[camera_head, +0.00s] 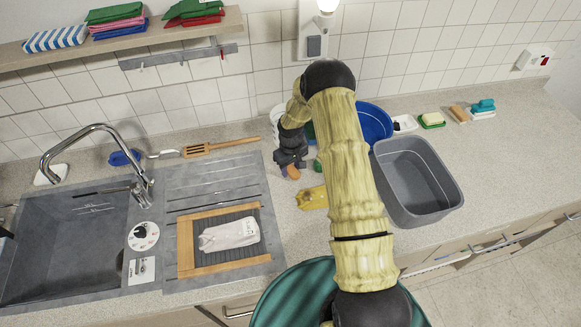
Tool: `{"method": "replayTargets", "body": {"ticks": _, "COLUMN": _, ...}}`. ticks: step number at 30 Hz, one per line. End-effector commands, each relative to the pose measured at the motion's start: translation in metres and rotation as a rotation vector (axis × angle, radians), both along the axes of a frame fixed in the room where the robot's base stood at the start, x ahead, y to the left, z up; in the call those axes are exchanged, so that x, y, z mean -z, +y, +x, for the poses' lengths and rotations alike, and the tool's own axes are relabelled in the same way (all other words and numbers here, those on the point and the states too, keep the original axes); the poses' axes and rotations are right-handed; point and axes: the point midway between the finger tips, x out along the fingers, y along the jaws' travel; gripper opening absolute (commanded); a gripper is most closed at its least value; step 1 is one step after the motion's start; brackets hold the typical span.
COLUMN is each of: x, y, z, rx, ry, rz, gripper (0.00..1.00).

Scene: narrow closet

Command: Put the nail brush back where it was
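My gripper (290,168) points down over the counter, left of the blue basin. A small orange-brown thing (292,173) shows right at its fingertips. It is too small to tell what it is, or whether the fingers are closed on it or just in front of it. I cannot single out the nail brush for certain. A tan brush-like block (459,114) lies on the counter at the right. Beside it is a teal-topped item with a white base (483,107), which also looks like a brush.
A grey tub (418,185) and a blue basin (373,123) stand right of my arm. A yellow cloth or board (312,198) lies near my gripper. A green-and-yellow sponge (432,120) lies at the back right. The sink (65,245) is at the left.

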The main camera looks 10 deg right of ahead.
Motion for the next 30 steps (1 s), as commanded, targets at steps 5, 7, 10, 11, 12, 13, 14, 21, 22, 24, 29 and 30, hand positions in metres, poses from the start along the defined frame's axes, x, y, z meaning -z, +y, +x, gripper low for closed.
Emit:
{"method": "replayTargets", "body": {"ticks": 5, "x": 0.0, "y": 0.0, "z": 0.0, "rx": 0.0, "ry": 0.0, "rz": 0.0, "gripper": 0.54}}
{"method": "replayTargets", "body": {"ticks": 7, "x": 0.0, "y": 0.0, "z": 0.0, "rx": 0.0, "ry": 0.0, "rz": 0.0, "gripper": 0.54}}
{"method": "replayTargets", "body": {"ticks": 10, "x": -0.001, "y": 0.0, "z": 0.0, "rx": 0.0, "ry": 0.0, "rz": 0.0, "gripper": 0.54}}
{"method": "replayTargets", "body": {"ticks": 11, "x": -0.001, "y": 0.0, "z": 0.0, "rx": 0.0, "ry": 0.0, "rz": 0.0, "gripper": 0.54}}
{"method": "replayTargets", "body": {"ticks": 12, "x": -0.002, "y": 0.0, "z": 0.0, "rx": 0.0, "ry": 0.0, "rz": 0.0, "gripper": 0.54}}
{"method": "replayTargets", "body": {"ticks": 13, "x": -0.004, "y": 0.0, "z": 0.0, "rx": 0.0, "ry": 0.0, "rz": 0.0, "gripper": 0.54}}
{"method": "replayTargets", "body": {"ticks": 14, "x": -0.006, "y": 0.0, "z": 0.0, "rx": 0.0, "ry": 0.0, "rz": 0.0, "gripper": 0.54}}
{"method": "replayTargets", "body": {"ticks": 21, "x": -0.027, "y": 0.0, "z": 0.0, "rx": 0.0, "ry": -0.003, "rz": -0.001, "gripper": 0.54}}
{"method": "replayTargets", "body": {"ticks": 22, "x": -0.032, "y": 0.0, "z": 0.001, "rx": 0.001, "ry": -0.004, "rz": -0.001, "gripper": 0.54}}
{"method": "replayTargets", "body": {"ticks": 24, "x": -0.043, "y": 0.0, "z": 0.001, "rx": 0.001, "ry": -0.002, "rz": 0.0, "gripper": 0.54}}
{"method": "replayTargets", "body": {"ticks": 29, "x": -0.069, "y": 0.0, "z": 0.001, "rx": 0.0, "ry": -0.004, "rz": 0.0, "gripper": 0.54}}
{"method": "replayTargets", "body": {"ticks": 30, "x": -0.075, "y": 0.0, "z": 0.0, "rx": 0.0, "ry": -0.004, "rz": -0.001, "gripper": 0.54}}
